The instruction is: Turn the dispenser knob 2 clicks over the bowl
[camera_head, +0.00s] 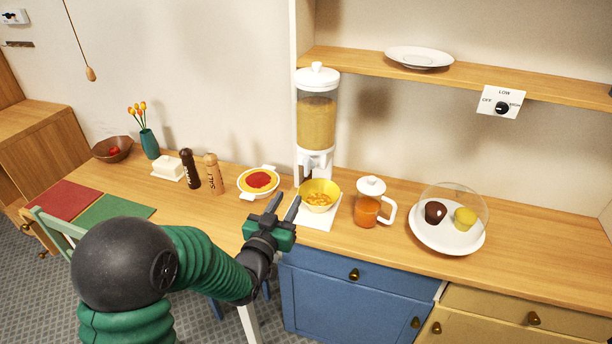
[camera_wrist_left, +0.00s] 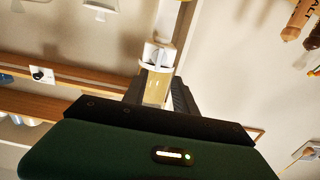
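The cereal dispenser (camera_head: 316,122) stands against the wall post, a clear cylinder of golden cereal with a white lid and white base. Its white knob (camera_head: 309,163) faces front, low on the base; the white outlet and knob area also shows in the left wrist view (camera_wrist_left: 158,54). The yellow bowl (camera_head: 320,186), holding some orange-yellow cereal, sits below it on a white mat (camera_head: 318,221). My left gripper (camera_head: 287,202) is open and empty, in front of and left of the bowl, short of the knob. In the left wrist view its fingers (camera_wrist_left: 158,92) stand apart. My right gripper is not in view.
A jug of orange drink (camera_head: 366,211) stands right of the bowl, then a domed cake plate (camera_head: 446,239). A red-filled dish (camera_head: 259,181), salt mill (camera_head: 213,174) and dark pepper mill (camera_head: 189,169) stand left. A wooden shelf (camera_head: 460,76) is above.

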